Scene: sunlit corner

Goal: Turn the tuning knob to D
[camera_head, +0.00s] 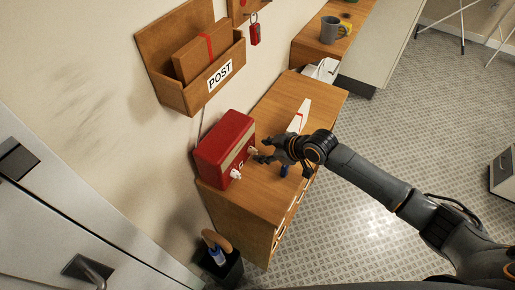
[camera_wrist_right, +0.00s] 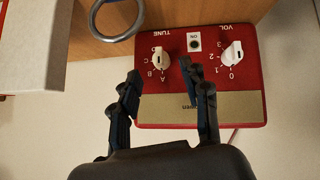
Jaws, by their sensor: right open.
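A red radio (camera_head: 222,138) stands on a wooden cabinet against the wall. It also shows in the right wrist view (camera_wrist_right: 180,110), with its lettering upside down. Its white tuning knob (camera_wrist_right: 159,62), under the label TUNE, has the letters A, B, C and D around it. I cannot tell for sure which letter its mark points at. The white volume knob (camera_wrist_right: 232,54) sits to the right there. My right gripper (camera_head: 259,151) is open in front of the radio's face. In the wrist view its fingers (camera_wrist_right: 168,92) are spread, with the tuning knob beyond the gap, apparently untouched. My left gripper is not in view.
A wooden POST box (camera_head: 222,80) hangs on the wall above the radio. A white item (camera_head: 302,115) and a small dark blue object (camera_head: 284,170) are on the cabinet top (camera_head: 275,105). A metal ring (camera_wrist_right: 116,36) shows near the gripper. A dark bin (camera_head: 228,268) stands below.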

